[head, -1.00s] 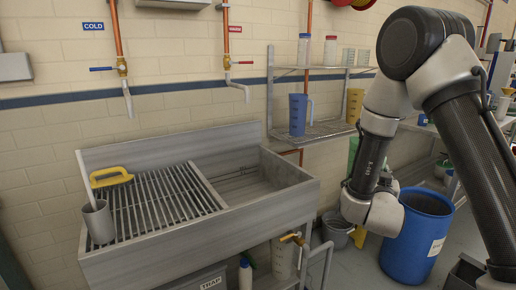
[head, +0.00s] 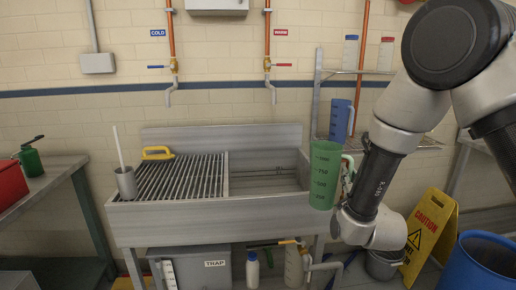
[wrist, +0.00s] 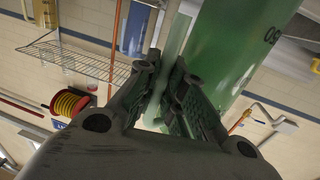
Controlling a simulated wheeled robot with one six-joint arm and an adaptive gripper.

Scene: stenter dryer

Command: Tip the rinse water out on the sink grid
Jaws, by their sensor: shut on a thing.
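A green measuring jug (head: 325,175) with printed marks stands about upright in the air, in front of the sink's right end. My gripper (wrist: 168,85) is shut on its pale handle; the jug (wrist: 238,55) fills the upper right of the wrist view. In the head view my arm partly hides the gripper. Whether water is inside cannot be seen. The sink grid (head: 180,178) of dark bars covers the left part of the steel sink (head: 210,213), to the left of the jug. The open basin (head: 265,180) lies between them.
A yellow-handled tool (head: 157,153) lies at the grid's back edge, and a grey cup (head: 126,183) with a stick stands at its left corner. Two taps hang above. A blue jug (head: 340,120) is on the shelf. A caution sign (head: 430,235) and blue barrel (head: 485,265) stand right.

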